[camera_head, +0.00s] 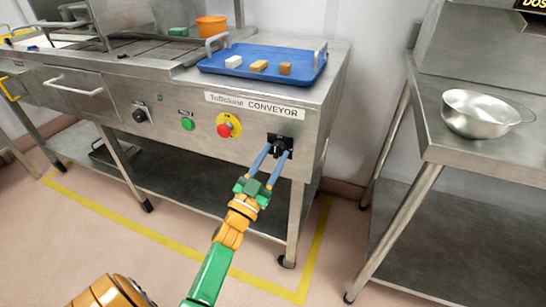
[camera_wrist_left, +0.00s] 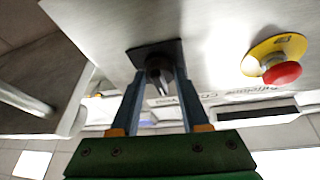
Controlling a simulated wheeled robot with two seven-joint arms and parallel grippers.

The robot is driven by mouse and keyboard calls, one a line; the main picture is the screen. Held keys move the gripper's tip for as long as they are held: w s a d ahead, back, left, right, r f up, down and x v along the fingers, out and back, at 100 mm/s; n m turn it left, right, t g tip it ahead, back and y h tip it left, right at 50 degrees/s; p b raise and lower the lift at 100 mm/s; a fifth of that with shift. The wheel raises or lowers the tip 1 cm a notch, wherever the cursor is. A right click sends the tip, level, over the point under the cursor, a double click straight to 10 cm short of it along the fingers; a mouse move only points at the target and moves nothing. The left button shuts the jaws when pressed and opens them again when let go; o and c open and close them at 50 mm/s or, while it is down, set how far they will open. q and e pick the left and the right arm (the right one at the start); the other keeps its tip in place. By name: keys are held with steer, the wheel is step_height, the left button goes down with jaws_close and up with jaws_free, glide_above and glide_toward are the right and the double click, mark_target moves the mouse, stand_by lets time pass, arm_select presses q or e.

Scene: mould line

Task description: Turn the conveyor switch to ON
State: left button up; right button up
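The conveyor switch is a black rotary knob on a square black plate (camera_head: 289,139), at the right end of the machine's front panel below the "CONVEYOR" label (camera_head: 256,105). In the left wrist view the dark knob (camera_wrist_left: 160,70) shows near the top centre, with a lighter grip bar. My left gripper (camera_head: 277,151) points at the switch with its two blue-grey fingers apart. In the wrist view the fingers (camera_wrist_left: 160,88) stand on either side of the knob, open; whether they touch it is unclear. The knob's markings cannot be read. My right gripper is out of view.
A red emergency button on yellow (camera_head: 228,125) sits left of the switch; it also shows in the wrist view (camera_wrist_left: 282,72). A green button (camera_head: 187,124) and black knob (camera_head: 141,116) are further left. A blue tray (camera_head: 222,71) lies above. A side table (camera_head: 437,151) stands right.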

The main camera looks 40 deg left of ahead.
arm_select(q)
jaws_close()
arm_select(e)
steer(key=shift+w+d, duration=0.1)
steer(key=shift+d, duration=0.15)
